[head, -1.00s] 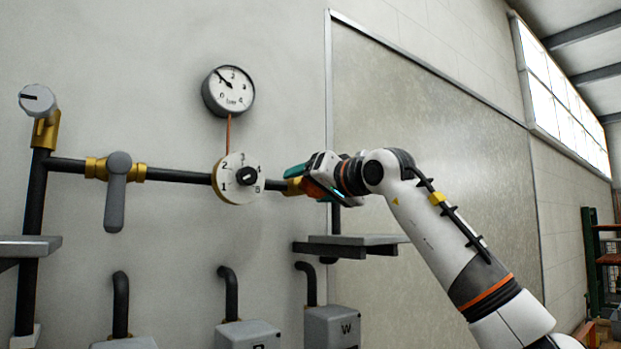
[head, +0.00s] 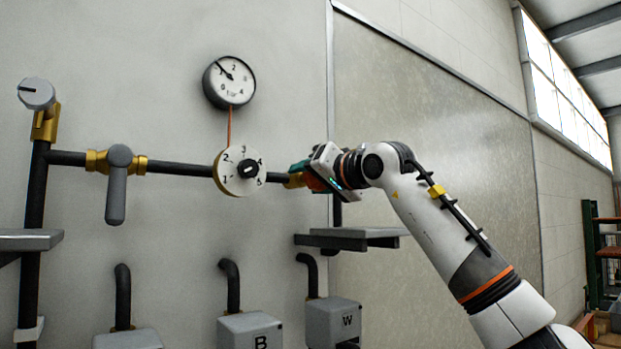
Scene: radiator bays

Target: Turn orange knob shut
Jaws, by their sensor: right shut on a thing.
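My right gripper (head: 303,173) is at the right end of the pipe, shut at the brass fitting (head: 294,181) there. An orange patch (head: 319,184) shows between the teal finger and the white wrist. The orange knob is mostly hidden by my gripper, and I cannot make out its angle. My left gripper is not in view.
Left of my gripper are a white numbered dial (head: 233,181) with a black centre knob, and a grey lever (head: 117,190) hanging down. A round gauge (head: 229,82) is above. A grey shelf (head: 350,241) is below my gripper. Grey boxes (head: 249,331) stand lower down.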

